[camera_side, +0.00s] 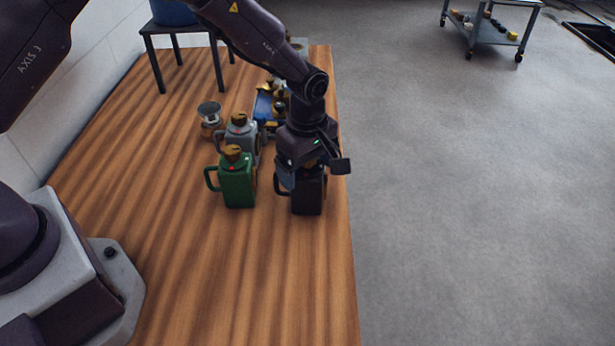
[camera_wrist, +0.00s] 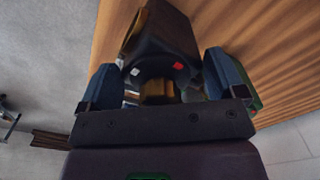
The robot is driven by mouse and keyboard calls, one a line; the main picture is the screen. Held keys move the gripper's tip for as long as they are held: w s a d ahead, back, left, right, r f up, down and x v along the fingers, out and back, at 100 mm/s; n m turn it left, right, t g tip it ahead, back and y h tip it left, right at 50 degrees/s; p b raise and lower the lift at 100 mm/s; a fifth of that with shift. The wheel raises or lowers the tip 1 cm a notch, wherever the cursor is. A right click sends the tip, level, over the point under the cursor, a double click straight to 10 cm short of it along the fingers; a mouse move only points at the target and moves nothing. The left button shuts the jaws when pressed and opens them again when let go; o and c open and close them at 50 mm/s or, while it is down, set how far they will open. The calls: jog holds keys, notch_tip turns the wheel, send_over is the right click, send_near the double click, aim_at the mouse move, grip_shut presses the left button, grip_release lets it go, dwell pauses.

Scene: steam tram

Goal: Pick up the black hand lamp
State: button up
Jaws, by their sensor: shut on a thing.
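The black hand lamp (camera_side: 308,195) stands upright on the wooden table near its right edge, its handle to the left. My gripper (camera_side: 312,168) is above it, pointing down, with its jaws shut on the lamp's upper part, which they partly hide. In the wrist view the dark lamp body (camera_wrist: 168,35) sits between the two fingers of my gripper (camera_wrist: 158,88), with a brass-coloured knob and a small red mark showing. I cannot tell whether the lamp's base touches the table.
A green hand lamp (camera_side: 238,185) stands close to the left, with a grey one (camera_side: 241,138) behind it. A small metal cup-like thing (camera_side: 209,115) and a blue tray (camera_side: 265,108) with brass parts are farther back. The table front (camera_side: 250,280) is clear.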

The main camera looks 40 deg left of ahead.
jog(key=shift+r, duration=0.15)
jog(key=shift+r, duration=0.2)
jog(key=r, duration=0.3)
jog(key=shift+s+r, duration=0.15)
jog(key=shift+s, duration=0.1)
jog(key=s+a+r, duration=0.3)
jog(key=s+r, duration=1)
jog(key=r, duration=0.1)
jog(key=w+a+n, duration=0.1)
jog(key=w+a, duration=0.1)
jog(key=w, duration=0.8)
jog(key=w+a, duration=0.3)
jog(key=w, duration=0.8)
notch_tip(320, 180, down, 14)
jog(key=shift+w+f, duration=0.15)
jog(key=shift+w, duration=0.05)
